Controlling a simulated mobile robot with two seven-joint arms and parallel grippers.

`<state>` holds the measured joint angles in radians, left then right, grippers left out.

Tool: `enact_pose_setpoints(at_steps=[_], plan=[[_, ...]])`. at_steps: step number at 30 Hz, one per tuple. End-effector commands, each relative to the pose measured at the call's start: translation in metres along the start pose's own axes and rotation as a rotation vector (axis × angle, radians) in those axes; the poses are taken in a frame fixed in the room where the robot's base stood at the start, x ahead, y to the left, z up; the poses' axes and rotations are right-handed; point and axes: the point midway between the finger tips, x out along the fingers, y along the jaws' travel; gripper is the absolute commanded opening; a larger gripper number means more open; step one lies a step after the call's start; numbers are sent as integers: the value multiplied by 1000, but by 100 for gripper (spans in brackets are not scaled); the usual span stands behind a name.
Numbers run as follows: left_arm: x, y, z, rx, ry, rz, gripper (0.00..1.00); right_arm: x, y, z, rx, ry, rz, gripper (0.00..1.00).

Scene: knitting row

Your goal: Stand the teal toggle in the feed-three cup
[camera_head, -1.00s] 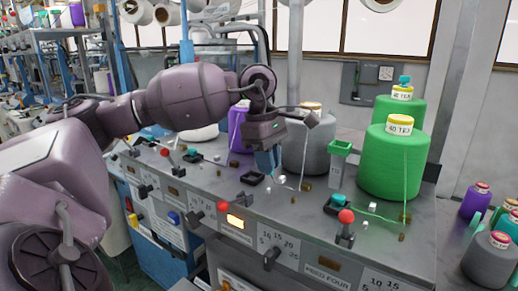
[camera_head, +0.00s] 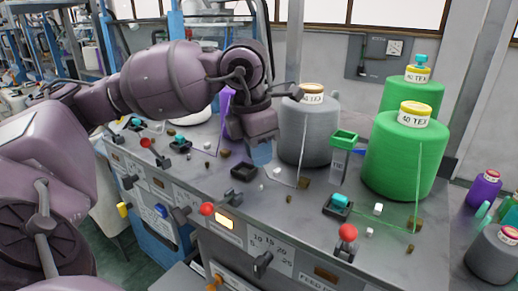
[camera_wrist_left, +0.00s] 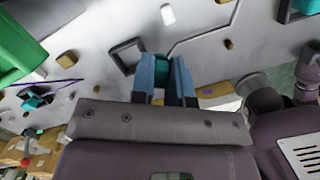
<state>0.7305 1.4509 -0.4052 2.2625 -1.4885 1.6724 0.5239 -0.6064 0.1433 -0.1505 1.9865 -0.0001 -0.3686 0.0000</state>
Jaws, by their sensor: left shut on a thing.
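My left gripper (camera_head: 261,153) has its blue fingers shut on the teal toggle (camera_wrist_left: 161,66), which shows between the fingertips in the left wrist view. In the head view the fingers hide the toggle. The black square cup (camera_head: 244,173) behind the lit feed panel is empty. It lies just in front and left of the fingertips in the head view. In the left wrist view this cup (camera_wrist_left: 119,52) is beside the left finger, and the toggle is not inside it. I cannot tell the toggle's height above the deck. My right gripper is not in view.
A second black cup (camera_head: 328,211) to the right holds another teal piece (camera_head: 340,200). A grey yarn cone (camera_head: 306,135) stands close behind the gripper, and green cones (camera_head: 402,160) stand to the right. Red-knobbed levers (camera_head: 207,209) line the front edge. Small lint bits lie about.

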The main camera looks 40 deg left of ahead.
Motion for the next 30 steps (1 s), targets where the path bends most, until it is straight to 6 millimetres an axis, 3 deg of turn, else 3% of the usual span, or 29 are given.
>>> enact_pose_setpoints(at_steps=[30], plan=[[6,22,-14,-33,1,0,2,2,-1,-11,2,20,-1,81]])
